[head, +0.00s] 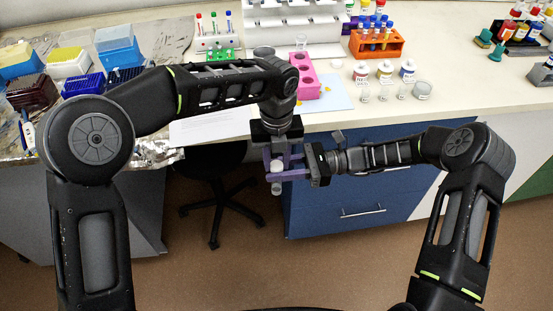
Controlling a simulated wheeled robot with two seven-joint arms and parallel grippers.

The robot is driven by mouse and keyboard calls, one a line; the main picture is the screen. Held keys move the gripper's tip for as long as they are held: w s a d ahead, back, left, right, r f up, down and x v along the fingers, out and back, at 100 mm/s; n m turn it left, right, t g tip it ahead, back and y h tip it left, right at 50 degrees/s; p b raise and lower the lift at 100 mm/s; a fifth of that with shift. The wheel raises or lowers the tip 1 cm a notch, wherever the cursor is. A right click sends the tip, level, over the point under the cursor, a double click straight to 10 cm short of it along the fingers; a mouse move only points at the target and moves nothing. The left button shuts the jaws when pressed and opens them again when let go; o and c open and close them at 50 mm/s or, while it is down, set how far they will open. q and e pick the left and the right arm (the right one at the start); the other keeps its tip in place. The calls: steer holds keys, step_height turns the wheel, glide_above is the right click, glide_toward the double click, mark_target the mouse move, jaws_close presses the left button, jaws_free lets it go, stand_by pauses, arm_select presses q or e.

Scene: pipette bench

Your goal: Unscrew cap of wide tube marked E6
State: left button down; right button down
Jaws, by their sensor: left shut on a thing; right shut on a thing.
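A wide tube (276,188) stands upright in the air in front of the bench edge, between my two grippers. Its pale cap (277,164) is at the top. My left gripper (276,160) points down from above and is shut on the cap. My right gripper (277,176) reaches in from the right and is shut on the tube body just below. The purple fingers hide parts of the cap and tube. The marking E6 is too small to read, and I cannot tell how far the cap is turned.
On the bench are a pink rack (308,84), an orange tube rack (376,44), several small bottles (384,71) and a clear cup (422,90). Blue drawers (330,205) stand below the edge. A dark stool (215,200) is under the bench.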

arm_select(q)
steer(key=c, duration=1.1)
jaws_free()
steer(key=shift+r, duration=2.25)
